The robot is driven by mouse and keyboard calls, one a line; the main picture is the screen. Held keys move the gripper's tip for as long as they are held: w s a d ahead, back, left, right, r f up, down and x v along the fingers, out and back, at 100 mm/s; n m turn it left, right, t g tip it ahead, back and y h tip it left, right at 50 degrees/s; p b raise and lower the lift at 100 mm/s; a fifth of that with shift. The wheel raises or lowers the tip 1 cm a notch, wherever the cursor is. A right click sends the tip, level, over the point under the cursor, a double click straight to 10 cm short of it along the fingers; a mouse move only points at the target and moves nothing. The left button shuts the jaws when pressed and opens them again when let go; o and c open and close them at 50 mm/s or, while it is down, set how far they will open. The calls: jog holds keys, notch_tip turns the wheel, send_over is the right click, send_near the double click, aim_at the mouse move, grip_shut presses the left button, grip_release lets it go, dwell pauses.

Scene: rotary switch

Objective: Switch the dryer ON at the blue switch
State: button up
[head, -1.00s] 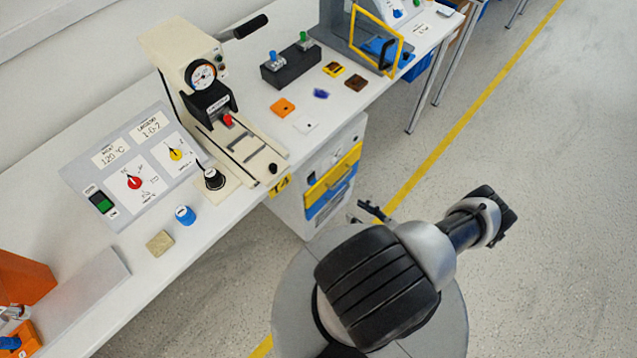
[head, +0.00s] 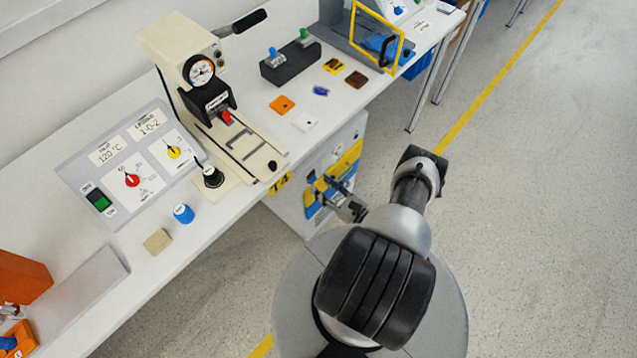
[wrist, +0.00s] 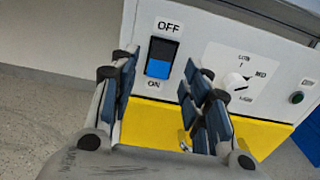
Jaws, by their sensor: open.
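The blue switch (wrist: 160,60) shows in the wrist view on a white panel (wrist: 205,25). It is a rocker with a dark upper half and a bright blue lower half, marked OFF above and ON below. Which side is pressed in I cannot tell. My gripper (wrist: 162,68) is open and empty, with one finger to the left of the switch and one to the right in the picture. How far the fingertips are from the panel is unclear. In the head view my gripper (head: 340,196) is in front of the white cabinet (head: 291,214) under the bench.
A white dial (wrist: 233,82) and a green button (wrist: 297,97) are right of the switch, with a yellow band (wrist: 150,123) below. The bench (head: 215,225) carries a control panel (head: 118,190) and a press (head: 180,50). The floor at right is clear.

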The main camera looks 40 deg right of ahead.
jog(key=shift+w+a, duration=0.1)
jog(key=shift+w, duration=1.25)
jog(key=shift+c, duration=0.3)
grip_shut()
jog(key=shift+f+t+b, duration=0.3)
jog(key=shift+b, duration=1.45)
jog(key=shift+r+t, duration=0.15)
jog(key=shift+t, duration=0.15)
jog(key=shift+o, duration=0.3)
grip_release()
jog(key=shift+s, duration=0.1)
jog(key=s+f, duration=0.1)
jog(key=s, duration=1)
jog(key=shift+s+d, duration=0.4)
jog(key=shift+d, duration=0.05)
